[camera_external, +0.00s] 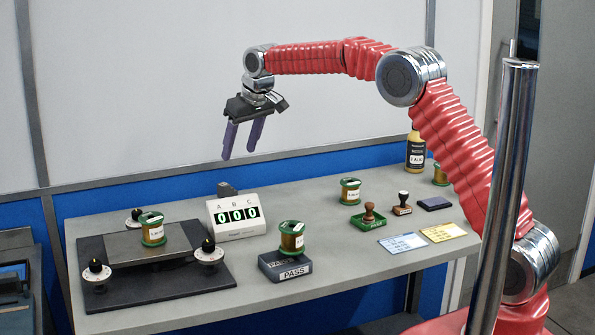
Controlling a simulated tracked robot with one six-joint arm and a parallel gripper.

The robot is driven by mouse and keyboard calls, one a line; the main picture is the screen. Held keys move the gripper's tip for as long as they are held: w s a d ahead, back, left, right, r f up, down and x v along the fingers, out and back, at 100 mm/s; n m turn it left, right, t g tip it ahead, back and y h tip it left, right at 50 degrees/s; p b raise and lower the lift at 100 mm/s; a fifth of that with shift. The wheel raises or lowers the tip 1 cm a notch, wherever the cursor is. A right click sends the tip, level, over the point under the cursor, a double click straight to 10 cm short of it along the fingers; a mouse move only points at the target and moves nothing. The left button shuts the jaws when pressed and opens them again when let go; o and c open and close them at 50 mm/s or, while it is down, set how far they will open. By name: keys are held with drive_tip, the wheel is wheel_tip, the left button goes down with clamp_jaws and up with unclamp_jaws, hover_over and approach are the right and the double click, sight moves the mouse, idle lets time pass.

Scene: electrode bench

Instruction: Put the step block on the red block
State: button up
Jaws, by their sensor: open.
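I cannot make out a step block or a red block in the external view. The nearest block shape is a dark grey block (292,272) marked PASS, at the front middle of the bench, with a green-and-gold spool (291,240) standing upright on it. My gripper (239,153) hangs in the air above the back of the bench, left of the middle. Its two purple fingers point down, apart, with nothing between them. It is clear of all the objects.
A balance-like stand (130,295) with another spool (152,232) is at the left. A counter box (234,216) reading 000 stands behind. Stamps (403,200), cards (443,232), more spools (350,190) and a bottle (415,152) are to the right. Bare bench (340,270) shows right of the PASS block.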

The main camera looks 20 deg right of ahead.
drive_tip(key=s+d+r+m+t, duration=0.1)
drive_tip(key=s+d+r, duration=0.5)
drive_tip(key=s+d, duration=0.4)
drive_tip(key=s+d+r+m, duration=0.1)
drive_tip(key=s+d+r, duration=0.4)
drive_tip(key=s+d, duration=0.4)
drive_tip(key=s+d+f, duration=0.2)
drive_tip(key=s+d, duration=0.1)
drive_tip(key=s, duration=0.5)
drive_tip(key=s+d+f+m+h, duration=0.1)
drive_tip(key=s+d+f, duration=0.2)
drive_tip(key=s, duration=0.5)
drive_tip(key=s+d+f+m, duration=0.1)
drive_tip(key=s+d, duration=0.3)
drive_tip(key=s, duration=0.4)
drive_tip(key=shift+s+d+f+h, duration=0.15)
drive_tip(key=shift+s+f+h, duration=0.25)
drive_tip(key=shift+f, duration=0.35)
